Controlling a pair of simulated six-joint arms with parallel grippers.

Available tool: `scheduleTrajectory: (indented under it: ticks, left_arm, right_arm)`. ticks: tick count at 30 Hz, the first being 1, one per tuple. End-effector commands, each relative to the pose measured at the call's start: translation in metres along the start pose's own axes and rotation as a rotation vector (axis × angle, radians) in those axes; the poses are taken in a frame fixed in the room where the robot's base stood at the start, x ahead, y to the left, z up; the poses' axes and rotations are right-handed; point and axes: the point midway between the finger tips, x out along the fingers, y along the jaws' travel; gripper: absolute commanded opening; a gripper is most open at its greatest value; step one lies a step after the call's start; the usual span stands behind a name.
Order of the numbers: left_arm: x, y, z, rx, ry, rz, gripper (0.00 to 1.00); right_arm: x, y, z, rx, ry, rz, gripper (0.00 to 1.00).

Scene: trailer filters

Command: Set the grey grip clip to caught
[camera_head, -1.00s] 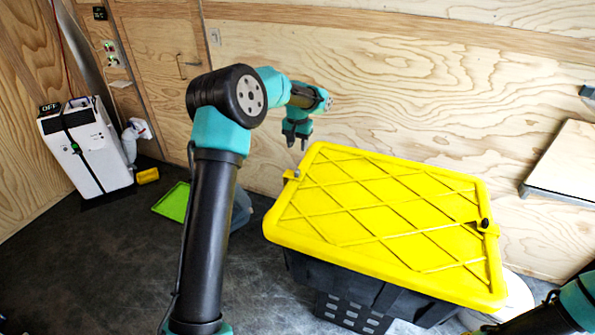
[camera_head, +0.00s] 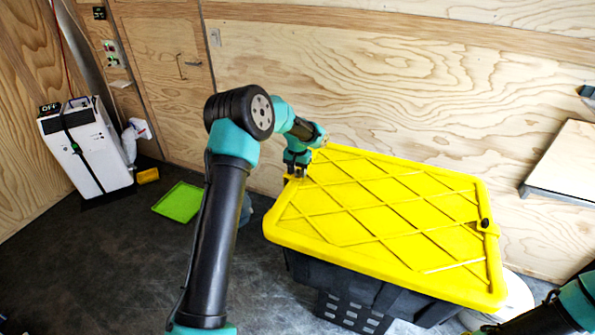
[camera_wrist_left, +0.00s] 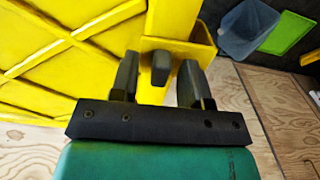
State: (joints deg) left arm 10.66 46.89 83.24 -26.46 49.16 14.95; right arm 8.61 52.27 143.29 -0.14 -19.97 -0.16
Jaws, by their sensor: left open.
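The grey grip clip (camera_wrist_left: 160,68) shows in the left wrist view as a short, dark grey block. It stands at a yellow bracket (camera_wrist_left: 180,45) on the edge of the yellow lid (camera_head: 380,210). My left gripper (camera_head: 296,171) is at the lid's far left corner in the head view. Its fingers are open, one on each side of the clip, with a visible gap to both in the left wrist view. In the head view the gripper mostly hides the clip.
The lid covers a black crate (camera_head: 350,292). A black knob (camera_head: 485,223) sits on its right edge. A green tray (camera_head: 179,202) lies on the floor to the left, near a white unit (camera_head: 88,150). A plywood wall stands behind the lid.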

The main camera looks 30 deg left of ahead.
Motion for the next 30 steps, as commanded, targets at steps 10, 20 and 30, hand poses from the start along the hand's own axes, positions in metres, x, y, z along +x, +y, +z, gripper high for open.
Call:
scheduleTrajectory:
  ticks: [10,20,30]
  left_arm:
    - [0.000,0.000,0.000,0.000,0.000,0.000,0.22]
    - [-0.001,0.000,0.000,0.000,0.000,0.000,0.00]
    - [-0.001,0.011,0.000,0.004,0.000,0.000,0.00]
  right_arm:
    - [0.000,0.000,0.000,0.000,0.000,0.000,0.43]
    - [0.000,0.000,0.000,0.000,0.000,0.000,0.43]
    - [0.000,0.000,0.000,0.000,0.000,0.000,0.43]
